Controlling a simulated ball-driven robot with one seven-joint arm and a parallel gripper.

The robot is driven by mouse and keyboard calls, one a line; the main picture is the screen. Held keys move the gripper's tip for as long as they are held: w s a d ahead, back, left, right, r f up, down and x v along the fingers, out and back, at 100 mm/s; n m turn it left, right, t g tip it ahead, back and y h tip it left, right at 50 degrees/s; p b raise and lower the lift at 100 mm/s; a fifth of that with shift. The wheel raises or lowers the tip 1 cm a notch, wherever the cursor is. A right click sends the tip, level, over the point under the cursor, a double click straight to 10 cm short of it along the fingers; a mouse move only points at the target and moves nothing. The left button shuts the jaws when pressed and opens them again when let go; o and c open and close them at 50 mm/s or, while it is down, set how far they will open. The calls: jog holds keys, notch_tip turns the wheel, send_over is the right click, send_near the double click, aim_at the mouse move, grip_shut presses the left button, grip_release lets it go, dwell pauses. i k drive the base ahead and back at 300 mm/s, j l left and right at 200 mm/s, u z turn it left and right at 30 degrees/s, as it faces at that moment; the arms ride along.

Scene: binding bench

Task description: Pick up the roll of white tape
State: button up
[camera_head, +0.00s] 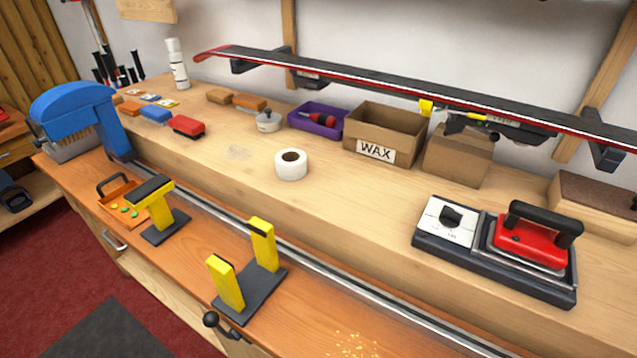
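The roll of white tape (291,165) lies flat on the raised wooden shelf of the bench, near the middle of the view. Its dark round core opening faces up. Nothing touches it, and bare wood surrounds it. My gripper does not show in this view.
Behind the tape are a purple tray (318,120), a cardboard WAX box (384,132) and a small round pot (268,121). A red iron (533,242) sits on its base at right. Yellow vise posts (227,283) stand in front. A ski (420,92) hangs along the wall.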

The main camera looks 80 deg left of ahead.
aim_at(291, 165)
jog(key=i+l+u, duration=0.1)
jog(key=u, duration=0.4)
jog(key=l+u, duration=0.6)
jog(key=u, duration=0.35)
